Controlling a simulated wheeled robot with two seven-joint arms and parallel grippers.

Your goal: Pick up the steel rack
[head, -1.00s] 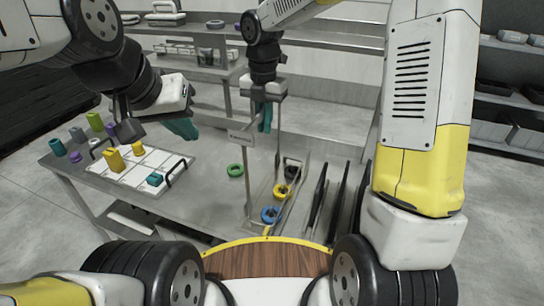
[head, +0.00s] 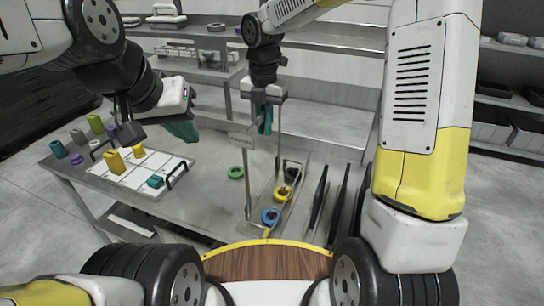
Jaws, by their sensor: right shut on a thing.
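The steel rack (head: 248,185) stands on the grey workbench, with thin tall posts, a small label plate and a low tray section. A yellow ring (head: 284,192) and a blue ring (head: 271,216) are in its low part, with a dark ring (head: 292,174) behind them. My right gripper (head: 264,120), with teal fingers, is at the top of the rack between the posts and is shut on it. The exact grip is partly hidden by the gripper body. My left gripper (head: 184,131) hangs above the bench to the left, apart from the rack; its finger gap is not clear.
A green ring (head: 236,172) lies on the bench left of the rack. A white tray (head: 140,175) with yellow and teal blocks is further left, with several coloured pieces beyond it. Dark upright panels (head: 319,200) stand close right of the rack. Shelves are behind.

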